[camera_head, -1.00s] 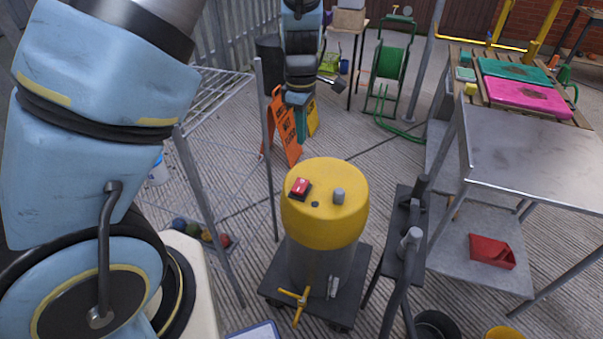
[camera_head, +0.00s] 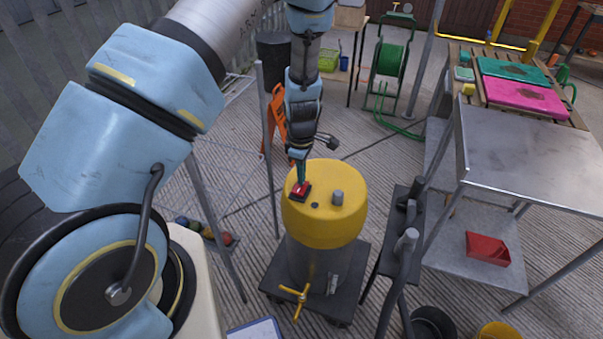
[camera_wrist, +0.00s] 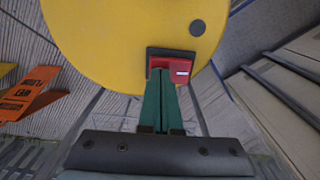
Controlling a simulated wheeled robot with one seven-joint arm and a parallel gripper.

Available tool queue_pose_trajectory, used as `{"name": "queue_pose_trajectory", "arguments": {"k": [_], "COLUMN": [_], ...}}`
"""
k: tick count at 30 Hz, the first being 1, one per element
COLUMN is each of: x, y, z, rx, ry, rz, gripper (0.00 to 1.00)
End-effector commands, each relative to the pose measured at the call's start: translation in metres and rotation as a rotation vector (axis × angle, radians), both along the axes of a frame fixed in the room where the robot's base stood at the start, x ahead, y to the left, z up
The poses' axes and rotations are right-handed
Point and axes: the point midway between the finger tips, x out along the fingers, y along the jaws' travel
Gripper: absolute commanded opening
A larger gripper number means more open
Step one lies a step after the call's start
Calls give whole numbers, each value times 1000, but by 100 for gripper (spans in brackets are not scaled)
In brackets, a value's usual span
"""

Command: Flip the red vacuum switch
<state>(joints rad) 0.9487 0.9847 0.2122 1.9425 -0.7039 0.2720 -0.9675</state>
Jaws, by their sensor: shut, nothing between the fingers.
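The red vacuum switch (camera_head: 300,190) sits in a dark frame on the left part of the yellow top (camera_head: 325,215) of a vacuum with a grey metal body. In the wrist view the red switch (camera_wrist: 180,70) shows just beyond my fingertips, its left part hidden by them. My gripper (camera_head: 301,180) points down at the switch with its green fingers shut and empty. In the wrist view its fingertips (camera_wrist: 161,72) overlap the switch's left side. They are at or very close to the switch; I cannot tell whether they touch it.
A grey knob (camera_head: 337,197) stands on the yellow top right of the switch. A dark stand (camera_head: 403,245) and a metal table (camera_head: 530,150) are to the right. A metal rack post (camera_head: 268,150) and orange sign (camera_head: 277,115) are left and behind.

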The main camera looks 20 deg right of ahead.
Motion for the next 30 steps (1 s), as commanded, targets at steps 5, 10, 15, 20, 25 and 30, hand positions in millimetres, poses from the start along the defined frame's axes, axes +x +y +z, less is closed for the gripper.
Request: {"name": "queue_pose_trajectory", "arguments": {"k": [5,10,15,20,25,30], "x": [0,0,0,-1,-5,-10], "y": [0,0,0,1,4,10], "z": [-1,-2,-5,-6,-5,-3], "rx": [0,0,1,1,2,3], "ry": [0,0,1,1,4,5], "rz": [0,1,1,1,1,2], "gripper": [0,0,0,0,0,0]}}
